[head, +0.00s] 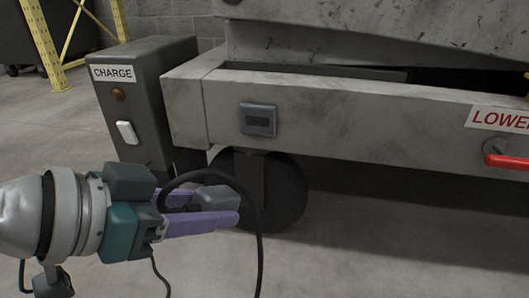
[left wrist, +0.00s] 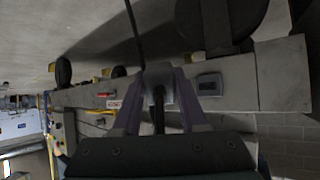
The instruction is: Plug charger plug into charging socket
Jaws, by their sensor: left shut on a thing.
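The charging socket (head: 258,120) is a grey square plate with a dark slot on the front beam of the grey machine. It also shows in the left wrist view (left wrist: 209,84), right of the gripper. My left gripper (head: 222,205) has purple fingers shut on the grey charger plug (head: 214,194), below and a little left of the socket and apart from it. The plug also shows between the fingers in the left wrist view (left wrist: 158,72). A black cable loops from the plug and hangs down. The plug's front end is partly hidden. My right gripper is not in view.
A dark box labelled CHARGE (head: 140,95) with a white switch (head: 127,132) and a brown lamp stands at the left. A wheel (head: 285,190) sits under the beam. A red handle (head: 508,160) is at the right. The floor in front is clear.

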